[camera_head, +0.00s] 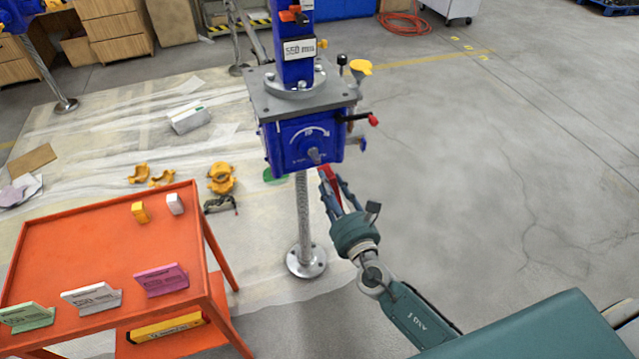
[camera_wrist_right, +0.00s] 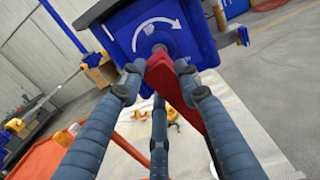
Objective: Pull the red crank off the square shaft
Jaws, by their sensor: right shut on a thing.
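The red crank (camera_head: 327,174) is in my right gripper (camera_head: 335,186), just below and right of the grey shaft (camera_head: 314,155) on the front of the blue gearbox (camera_head: 290,137). In the right wrist view the crank (camera_wrist_right: 188,95) runs down between the blue-grey fingers of my right gripper (camera_wrist_right: 158,78), which are shut around its upper part. The shaft (camera_wrist_right: 158,49) shows above the crank's top end. I cannot tell whether the two still touch. My left gripper is not in view.
A grey plate (camera_head: 275,105) tops the gearbox, and a red-tipped lever (camera_head: 372,120) sticks out at its right. A steel screw column (camera_head: 303,220) stands below. An orange cart (camera_head: 95,240) with labelled blocks is at the left. The floor at right is clear.

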